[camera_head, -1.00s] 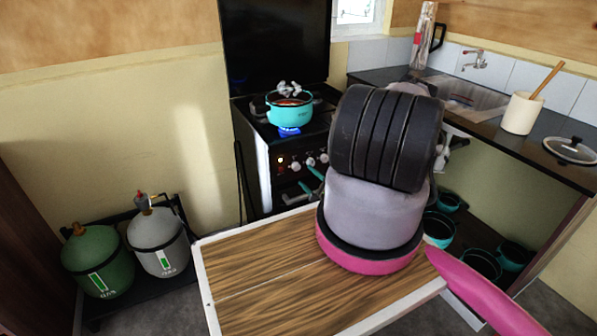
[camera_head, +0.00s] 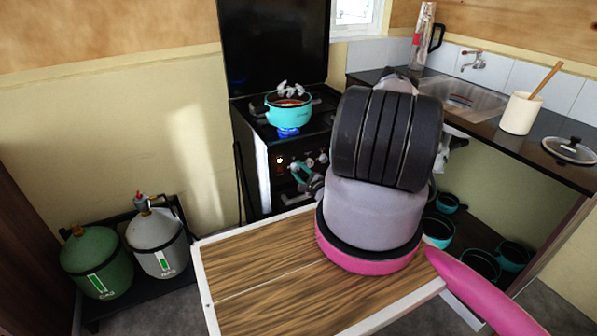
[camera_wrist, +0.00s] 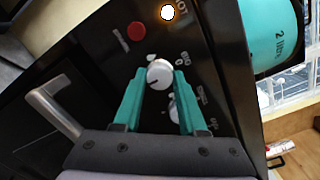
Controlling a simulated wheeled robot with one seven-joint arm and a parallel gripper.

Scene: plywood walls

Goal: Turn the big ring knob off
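The stove's black front panel shows in the wrist view with a white ring knob (camera_wrist: 160,74) near its middle, labelled "BIG". My gripper (camera_wrist: 160,82) has its teal fingers spread, one on each side of this knob. The fingertips look close to the knob's sides; contact cannot be told. A second white knob (camera_wrist: 176,108) is partly hidden by the right finger. In the head view my gripper (camera_head: 298,172) is at the left part of the stove front (camera_head: 285,185). A blue flame (camera_head: 288,132) burns under a teal pot (camera_head: 290,112).
A red button (camera_wrist: 136,31) and a lit lamp (camera_wrist: 168,12) are on the panel. A metal oven handle (camera_wrist: 54,108) juts out at left. A wooden table (camera_head: 265,280) stands in front. Gas bottles (camera_head: 157,243) stand at left.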

